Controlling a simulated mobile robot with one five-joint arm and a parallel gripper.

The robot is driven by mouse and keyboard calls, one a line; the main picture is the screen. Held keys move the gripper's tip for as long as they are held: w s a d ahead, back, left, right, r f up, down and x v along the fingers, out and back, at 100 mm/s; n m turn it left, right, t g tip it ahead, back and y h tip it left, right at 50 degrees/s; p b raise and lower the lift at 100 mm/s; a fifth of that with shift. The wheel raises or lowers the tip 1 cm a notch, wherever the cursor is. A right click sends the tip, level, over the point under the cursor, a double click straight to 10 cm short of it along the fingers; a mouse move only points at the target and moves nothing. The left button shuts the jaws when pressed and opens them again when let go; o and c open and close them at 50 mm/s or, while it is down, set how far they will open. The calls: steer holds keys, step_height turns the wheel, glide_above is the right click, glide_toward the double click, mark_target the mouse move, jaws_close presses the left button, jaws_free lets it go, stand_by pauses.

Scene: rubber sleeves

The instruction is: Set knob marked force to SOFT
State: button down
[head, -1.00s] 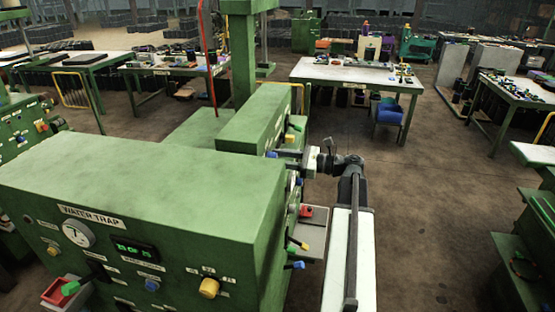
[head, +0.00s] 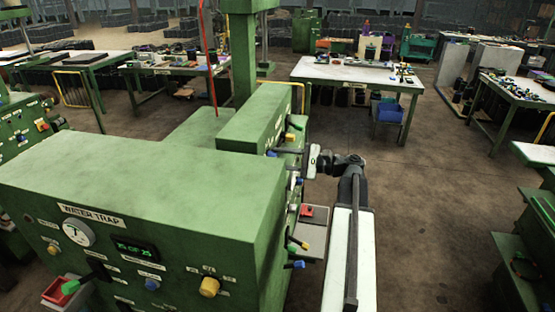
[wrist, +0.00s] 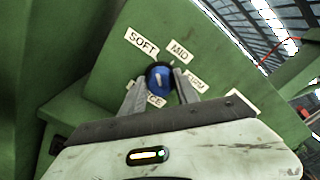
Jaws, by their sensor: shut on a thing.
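The blue force knob (wrist: 159,79) is in the middle of the wrist view, on a green panel. A pale pointer mark on it points roughly upward; I cannot tell exactly which label it meets. The SOFT label (wrist: 142,42) is up and left of the knob, and the MID label (wrist: 179,52) is up and right. A third label at right and the FORCE label below are partly covered by the fingers. My gripper (wrist: 160,88) is shut on the knob, one finger on each side. In the head view my gripper (head: 308,161) is at the machine's right side face; the knob there is mostly hidden.
The green machine (head: 130,190) fills the left and front.

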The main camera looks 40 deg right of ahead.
steer(key=shift+f, duration=0.1)
stand_by(0.4)
steer(key=c, duration=0.9)
jaws_free()
steer(key=shift+s, duration=0.1)
steer(key=shift+c, duration=0.2)
steer(key=v, duration=0.7)
steer(key=shift+s+d, duration=0.2)
steer(key=shift+s, duration=0.1)
